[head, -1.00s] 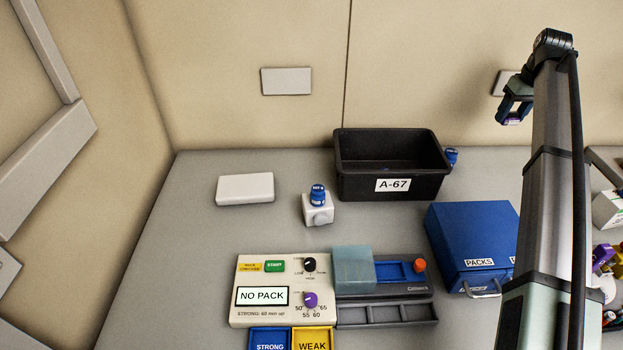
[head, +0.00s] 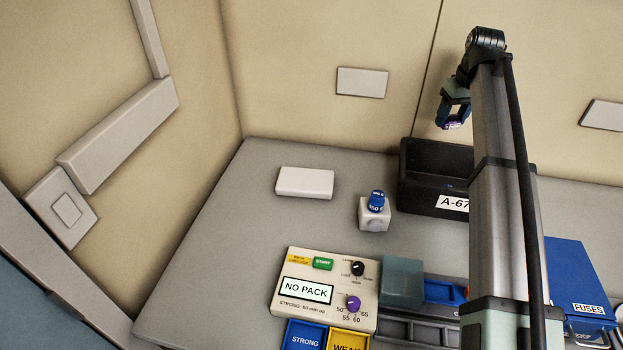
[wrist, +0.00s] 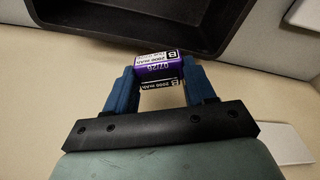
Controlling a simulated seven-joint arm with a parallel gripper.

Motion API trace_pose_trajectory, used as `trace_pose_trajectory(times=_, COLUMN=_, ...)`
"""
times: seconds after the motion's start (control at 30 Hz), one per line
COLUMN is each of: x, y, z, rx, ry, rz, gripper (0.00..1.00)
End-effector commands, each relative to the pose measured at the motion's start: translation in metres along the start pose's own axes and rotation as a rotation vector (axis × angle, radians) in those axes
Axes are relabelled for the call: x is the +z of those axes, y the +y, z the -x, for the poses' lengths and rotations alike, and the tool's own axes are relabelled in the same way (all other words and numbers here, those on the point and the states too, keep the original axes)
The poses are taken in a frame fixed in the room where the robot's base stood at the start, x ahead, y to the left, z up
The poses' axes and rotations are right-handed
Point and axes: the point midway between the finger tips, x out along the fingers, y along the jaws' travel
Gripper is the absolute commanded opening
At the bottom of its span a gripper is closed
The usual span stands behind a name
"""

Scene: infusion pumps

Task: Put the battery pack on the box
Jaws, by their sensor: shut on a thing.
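The battery pack (wrist: 158,64) is purple and black with white "B 2000 mAh" labels. My gripper (wrist: 160,78) is shut on it, with one blue finger at each side. In the head view my gripper (head: 453,115) is raised against the back wall, above the black bin, and a little of the pack (head: 452,126) shows at its tips. The blue box (head: 580,265) stands on the table at the right, labelled "FUSES" on its visible side. My arm hides its left part.
A black bin (head: 422,202) marked A-67 stands at the back, partly behind my arm. A white block with a blue-capped item (head: 376,202), a flat white box (head: 305,183) and a tester reading "NO PACK" (head: 325,287) are on the table. The table's left part is clear.

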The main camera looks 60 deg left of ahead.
Motion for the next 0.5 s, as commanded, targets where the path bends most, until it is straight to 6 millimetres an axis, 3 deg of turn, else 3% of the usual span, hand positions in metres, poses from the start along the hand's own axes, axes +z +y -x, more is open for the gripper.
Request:
trace_pose_trajectory(times=0.03, x=-0.007, y=-0.024, z=-0.001, rx=-0.003, ry=0.000, rz=0.024, gripper=0.21)
trace_pose_trajectory(times=0.5, x=-0.043, y=-0.214, z=-0.007, rx=-0.031, ry=0.000, rz=0.207, gripper=0.21)
